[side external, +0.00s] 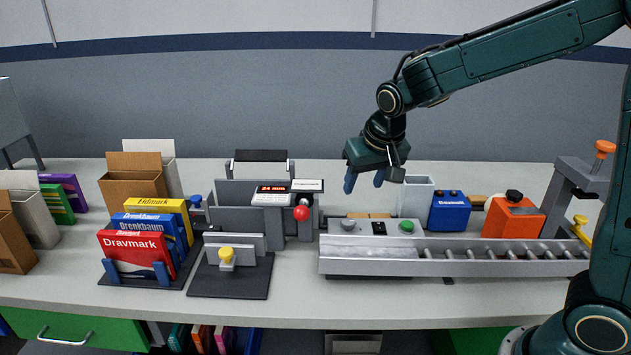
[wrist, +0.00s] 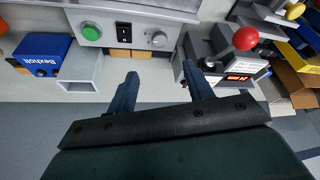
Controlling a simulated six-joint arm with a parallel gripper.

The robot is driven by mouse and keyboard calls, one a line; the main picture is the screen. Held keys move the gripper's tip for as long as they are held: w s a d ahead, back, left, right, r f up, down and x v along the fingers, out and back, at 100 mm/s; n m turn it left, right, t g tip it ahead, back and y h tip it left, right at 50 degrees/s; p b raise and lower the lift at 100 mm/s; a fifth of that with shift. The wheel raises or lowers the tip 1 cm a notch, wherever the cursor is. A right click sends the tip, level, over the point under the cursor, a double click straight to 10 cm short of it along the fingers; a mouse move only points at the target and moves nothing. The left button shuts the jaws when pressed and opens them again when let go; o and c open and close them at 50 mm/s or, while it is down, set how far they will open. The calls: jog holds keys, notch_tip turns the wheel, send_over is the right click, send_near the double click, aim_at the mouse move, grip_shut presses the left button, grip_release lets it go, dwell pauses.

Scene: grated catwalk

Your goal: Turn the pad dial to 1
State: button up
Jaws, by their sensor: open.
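A round grey dial (side external: 347,225) sits on the left end of the metal control panel (side external: 385,240), beside a black rocker switch (side external: 379,228) and a green button (side external: 406,227). In the wrist view the dial (wrist: 158,39) shows at the right of the panel, ahead of the fingertips; its setting is too small to read. My gripper (side external: 364,182) is open and empty, in the air above the panel, apart from the dial. In the wrist view both blue fingers of my gripper (wrist: 160,72) are spread with nothing between them.
Left of the panel stands a grey machine (side external: 240,205) with a red ball-topped lever (side external: 301,213) and a red display. A roller conveyor (side external: 500,262) runs right. A blue box (side external: 449,210) and an orange box (side external: 513,215) stand behind it. Boxed packs (side external: 135,250) fill the left.

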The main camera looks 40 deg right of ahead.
aim_at(349, 221)
jog(key=shift+x, duration=6.8)
jog(key=c, duration=1)
